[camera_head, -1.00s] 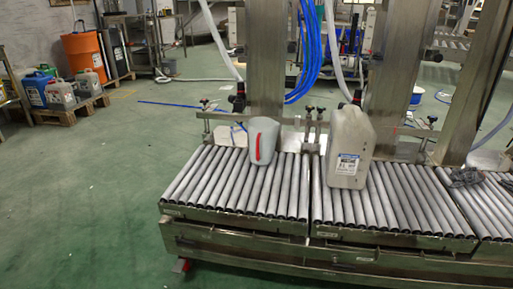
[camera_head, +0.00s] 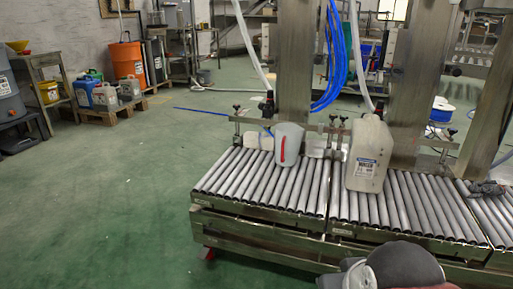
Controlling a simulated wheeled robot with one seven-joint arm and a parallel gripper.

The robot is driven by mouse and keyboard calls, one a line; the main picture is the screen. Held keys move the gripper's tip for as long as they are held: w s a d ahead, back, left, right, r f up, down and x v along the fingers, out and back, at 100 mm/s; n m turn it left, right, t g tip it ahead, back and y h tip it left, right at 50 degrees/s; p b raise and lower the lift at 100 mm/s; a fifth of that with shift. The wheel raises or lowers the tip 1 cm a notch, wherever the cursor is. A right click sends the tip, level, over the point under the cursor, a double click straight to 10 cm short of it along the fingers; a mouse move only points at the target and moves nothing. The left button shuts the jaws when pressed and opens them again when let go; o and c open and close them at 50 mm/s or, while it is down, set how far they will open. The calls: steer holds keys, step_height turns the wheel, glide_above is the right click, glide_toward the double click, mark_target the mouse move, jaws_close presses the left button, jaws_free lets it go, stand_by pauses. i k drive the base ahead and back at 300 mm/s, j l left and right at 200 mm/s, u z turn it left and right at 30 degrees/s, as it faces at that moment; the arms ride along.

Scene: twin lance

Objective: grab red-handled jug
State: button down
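The red-handled jug (camera_head: 289,146) is a pale grey-white jug with a red strip down its front. It stands upright on the left part of the roller conveyor (camera_head: 262,175). A larger beige canister (camera_head: 369,156) with a label stands on the rollers to its right, apart from it. My gripper's fingers do not show.
Steel posts (camera_head: 295,70) and blue hoses (camera_head: 333,60) rise behind the jug. A dark item (camera_head: 487,188) lies on the rollers at far right. Jugs on a pallet (camera_head: 112,115) and an orange drum (camera_head: 128,62) stand at the back left. The green floor (camera_head: 110,210) on the left is clear.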

mark_target(289, 136)
steer(key=i+j+z, duration=0.15)
steer(key=i+j, duration=0.4)
steer(key=i, duration=0.15)
steer(key=i+j+z, duration=0.1)
steer(key=i+j, duration=0.5)
steer(key=i, duration=0.1)
